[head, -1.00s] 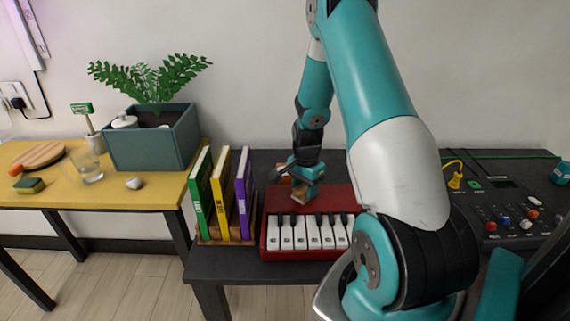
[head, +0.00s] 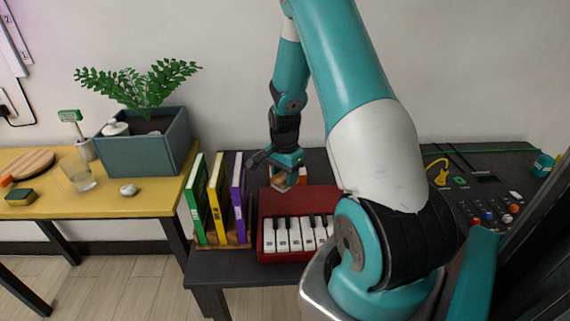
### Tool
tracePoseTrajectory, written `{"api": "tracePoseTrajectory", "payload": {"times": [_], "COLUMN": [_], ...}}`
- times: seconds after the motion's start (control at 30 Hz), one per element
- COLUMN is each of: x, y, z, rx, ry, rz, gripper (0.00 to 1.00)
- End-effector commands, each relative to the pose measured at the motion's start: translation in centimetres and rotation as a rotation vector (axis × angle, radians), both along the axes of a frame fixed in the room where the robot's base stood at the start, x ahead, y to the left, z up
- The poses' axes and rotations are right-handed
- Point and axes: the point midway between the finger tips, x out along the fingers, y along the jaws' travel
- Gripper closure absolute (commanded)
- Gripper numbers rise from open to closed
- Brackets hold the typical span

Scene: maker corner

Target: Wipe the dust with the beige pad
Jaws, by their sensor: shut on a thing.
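My gripper (head: 284,177) is above the back left part of the red toy piano, pointing down. It is shut on a small beige-and-orange block, which looks like the beige pad (head: 287,183). The pad is held near the piano's red top, and I cannot tell whether it touches. The fingers and the arm partly hide it. I cannot make out any dust in this view.
The red toy piano (head: 266,209) stands on the dark table (head: 215,272). Several upright books (head: 218,200) stand close to its left. A control panel (head: 487,187) lies at the right. The yellow table (head: 100,205) holds a planter (head: 150,150), a glass (head: 82,180) and a sponge (head: 20,197).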

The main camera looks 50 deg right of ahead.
Motion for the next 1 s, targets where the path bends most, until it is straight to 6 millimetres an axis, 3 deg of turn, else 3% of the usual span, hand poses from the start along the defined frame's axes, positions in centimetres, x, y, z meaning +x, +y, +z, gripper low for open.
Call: {"api": "tracePoseTrajectory", "payload": {"times": [0.23, 1.0], "x": [0.0, -0.1], "y": [0.0, -0.1], "z": [2.3, 2.3], "rx": [0.000, 0.000], "ry": [0.000, 0.001], "rz": [0.000, 0.000], "gripper": [0.76, 0.76]}}
